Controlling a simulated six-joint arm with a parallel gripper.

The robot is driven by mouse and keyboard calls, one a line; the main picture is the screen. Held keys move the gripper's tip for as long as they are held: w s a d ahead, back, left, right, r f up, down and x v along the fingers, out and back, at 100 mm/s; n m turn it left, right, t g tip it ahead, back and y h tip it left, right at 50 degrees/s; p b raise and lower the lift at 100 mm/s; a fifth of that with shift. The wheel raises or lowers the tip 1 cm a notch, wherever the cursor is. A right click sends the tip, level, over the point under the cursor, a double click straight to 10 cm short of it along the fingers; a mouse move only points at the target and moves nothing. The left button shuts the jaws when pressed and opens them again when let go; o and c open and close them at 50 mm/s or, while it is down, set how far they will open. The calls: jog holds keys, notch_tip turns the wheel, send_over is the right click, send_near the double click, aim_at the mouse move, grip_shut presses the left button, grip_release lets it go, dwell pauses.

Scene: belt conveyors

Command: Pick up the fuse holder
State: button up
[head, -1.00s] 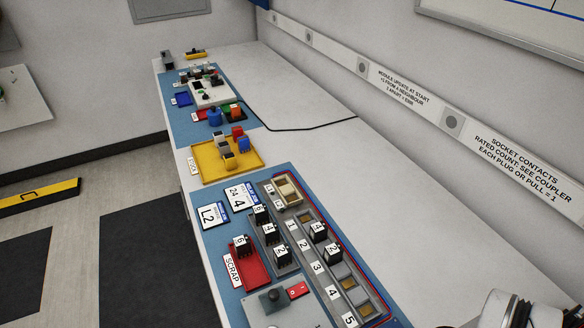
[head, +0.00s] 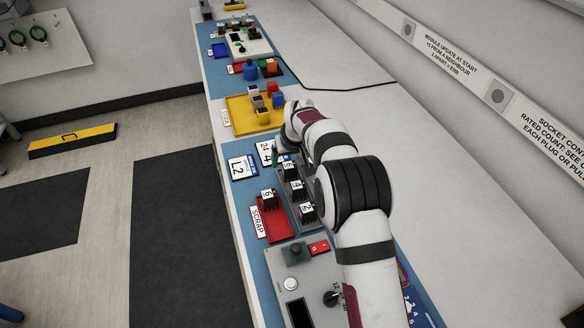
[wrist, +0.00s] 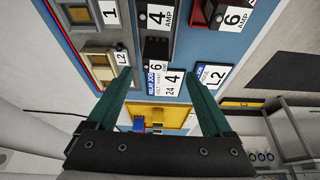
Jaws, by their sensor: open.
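Several black blocks with white number labels look like fuse holders; I cannot tell which one is meant. In the head view, blocks marked 6 (head: 290,172), 4 (head: 297,189) and 2 (head: 306,213) stand in a grey rack. Another marked 6 (head: 268,198) stands in the red scrap tray (head: 274,232). The wrist view shows the rack's 4 AMP block (wrist: 157,20) and 6 AMP block (wrist: 155,50), ahead of my fingers. My gripper (wrist: 157,72) is open and empty, its green fingers apart above the label cards.
A yellow tray (head: 241,124) with coloured blocks lies beyond the rack. A control panel (head: 301,274) with knobs and a red switch is nearer. Label cards (head: 242,167) lie left of the rack. My arm covers the numbered socket strip.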

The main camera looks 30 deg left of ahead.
aim_at(290, 165)
jog(key=x, duration=0.6)
jog(key=shift+w+d+f, duration=0.1)
jog(key=shift+w+f, duration=0.05)
jog(key=shift+w, duration=0.25)
grip_shut()
